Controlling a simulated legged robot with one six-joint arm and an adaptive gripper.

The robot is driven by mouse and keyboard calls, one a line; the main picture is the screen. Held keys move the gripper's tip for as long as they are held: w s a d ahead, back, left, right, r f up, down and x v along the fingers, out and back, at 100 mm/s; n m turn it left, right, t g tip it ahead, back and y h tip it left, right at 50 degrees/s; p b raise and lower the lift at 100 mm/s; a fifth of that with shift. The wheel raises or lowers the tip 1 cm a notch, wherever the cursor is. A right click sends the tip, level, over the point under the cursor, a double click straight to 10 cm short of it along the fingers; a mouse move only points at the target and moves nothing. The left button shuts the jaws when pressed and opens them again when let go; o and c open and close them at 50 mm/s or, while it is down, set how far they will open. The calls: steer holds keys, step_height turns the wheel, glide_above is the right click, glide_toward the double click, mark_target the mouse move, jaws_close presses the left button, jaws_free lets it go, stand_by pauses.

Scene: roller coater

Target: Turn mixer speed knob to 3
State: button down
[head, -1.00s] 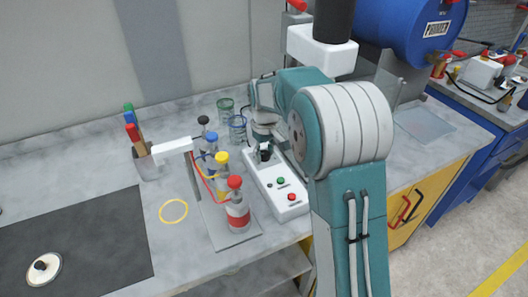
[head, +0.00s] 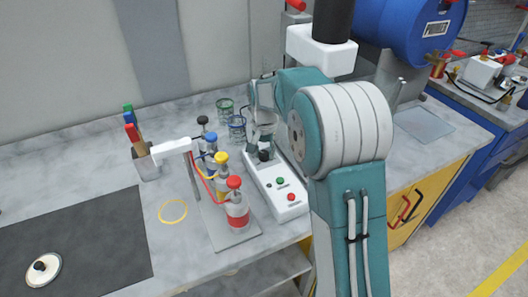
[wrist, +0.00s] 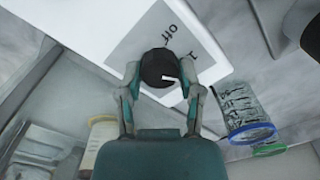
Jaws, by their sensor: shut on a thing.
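The black mixer speed knob (wrist: 158,67) sits on a grey label panel of the white control box (head: 283,207). In the wrist view my gripper (wrist: 161,75) has one finger on each side of the knob, shut on it. A white pointer mark on the knob points toward the lower right of the wrist view. An upside-down "OFF" and part of another marking show beside the knob; other markings are hidden. In the head view the knob (head: 265,155) shows at the far end of the box, just below my gripper (head: 263,146).
Green and red buttons (head: 291,197) are on the near end of the box. Several capped bottles (head: 237,212) stand on a rack just left of it. Glass beakers (head: 237,128) stand behind. A dark mat (head: 75,245) and yellow ring (head: 173,211) lie left.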

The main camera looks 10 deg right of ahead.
steer(key=m, duration=0.4)
steer(key=shift+s+f+m, duration=0.1)
steer(key=shift+f+m, duration=0.1)
steer(key=shift+m, duration=0.1)
steer(key=m, duration=0.9)
steer(key=shift+m, duration=2.3)
steer(key=shift+r, duration=0.1)
steer(key=shift+c, duration=1.3)
jaws_free()
steer(key=shift+a, duration=0.1)
